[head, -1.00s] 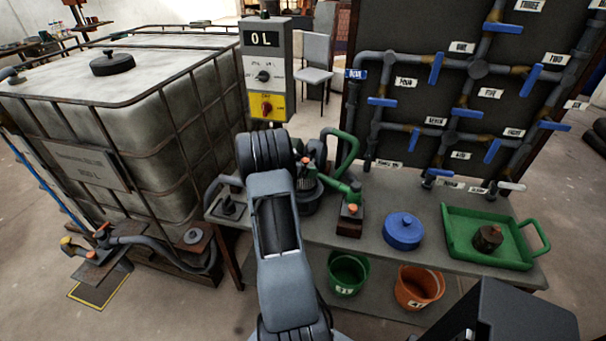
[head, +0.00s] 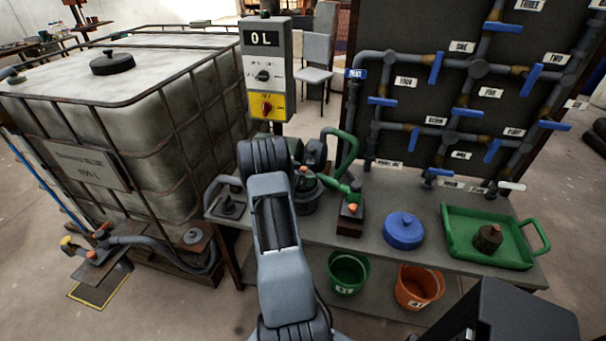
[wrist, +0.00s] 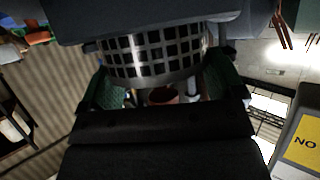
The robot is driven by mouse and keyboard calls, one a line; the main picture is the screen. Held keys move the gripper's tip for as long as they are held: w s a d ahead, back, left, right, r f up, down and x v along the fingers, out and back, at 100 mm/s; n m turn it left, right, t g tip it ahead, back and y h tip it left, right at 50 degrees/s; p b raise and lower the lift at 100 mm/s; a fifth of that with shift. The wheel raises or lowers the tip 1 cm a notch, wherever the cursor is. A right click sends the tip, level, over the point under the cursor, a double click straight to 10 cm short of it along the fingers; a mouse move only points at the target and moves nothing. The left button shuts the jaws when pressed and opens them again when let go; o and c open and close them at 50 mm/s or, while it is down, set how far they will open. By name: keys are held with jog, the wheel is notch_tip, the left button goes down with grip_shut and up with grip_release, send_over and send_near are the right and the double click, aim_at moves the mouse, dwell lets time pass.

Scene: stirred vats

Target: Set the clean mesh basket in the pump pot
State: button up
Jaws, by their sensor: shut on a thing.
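In the wrist view, the mesh basket (wrist: 152,57), a pale metal grid with dark square holes, sits between the green-padded fingers of my gripper (wrist: 165,88). My gripper is shut on it. In the head view, my arm hides the gripper and the basket. The pump pot (head: 306,196) is a dark round vessel on the bench, just right of my arm and partly behind it. An orange-red knob and green pipe show beside its top. I cannot see into the pot. A dark brown basket-like piece (head: 488,238) sits in the green tray (head: 458,250).
A blue round lid (head: 403,230) lies on the grey bench (head: 375,248). A block with an orange knob (head: 350,213) stands right of the pot. Green (head: 348,273) and orange (head: 415,287) buckets sit below. A valve board rises behind; a caged tank (head: 130,120) stands left.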

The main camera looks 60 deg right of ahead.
jog(key=shift+f, duration=0.4)
jog(key=o, duration=0.7)
